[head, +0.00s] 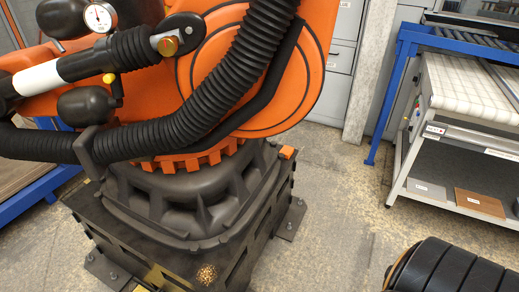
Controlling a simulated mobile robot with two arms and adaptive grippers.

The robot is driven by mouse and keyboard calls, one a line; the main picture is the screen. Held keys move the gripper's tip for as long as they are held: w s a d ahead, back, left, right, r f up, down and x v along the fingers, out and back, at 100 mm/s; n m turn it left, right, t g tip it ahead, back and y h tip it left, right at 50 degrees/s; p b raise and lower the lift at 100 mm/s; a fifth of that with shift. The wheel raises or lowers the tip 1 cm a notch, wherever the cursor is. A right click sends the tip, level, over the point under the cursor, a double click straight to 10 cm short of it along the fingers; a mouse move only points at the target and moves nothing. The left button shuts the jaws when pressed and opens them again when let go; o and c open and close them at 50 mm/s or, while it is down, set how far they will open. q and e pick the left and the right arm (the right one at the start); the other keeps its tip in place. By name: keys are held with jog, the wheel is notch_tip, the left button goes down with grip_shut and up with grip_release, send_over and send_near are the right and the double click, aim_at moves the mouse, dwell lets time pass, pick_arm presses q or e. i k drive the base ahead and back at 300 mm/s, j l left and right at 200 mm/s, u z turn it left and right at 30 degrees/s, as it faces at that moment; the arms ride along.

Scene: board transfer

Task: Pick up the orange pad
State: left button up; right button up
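No loose orange pad can be made out with certainty in the head view. A small flat orange piece (287,152) sits at the upper right corner of the dark base of a large orange industrial arm. A flat brown board (480,203) with a small white label lies on the lower shelf of the bench at the right. I cannot tell whether either is the pad. Neither of my grippers is in view.
The orange industrial arm (312,50), with thick black hoses, fills the left and middle. A grey labelled board (427,190) lies on the bench's (455,137) lower shelf. A blue frame (388,110) stands beside it. Concrete floor (335,215) between arm and bench is clear.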

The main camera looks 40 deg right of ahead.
aim_at(288, 151)
jog(key=i+l+u, duration=0.1)
jog(key=l+u, duration=0.25)
jog(key=l, duration=0.7)
jog(key=l+u, duration=0.35)
jog(key=l, duration=0.75)
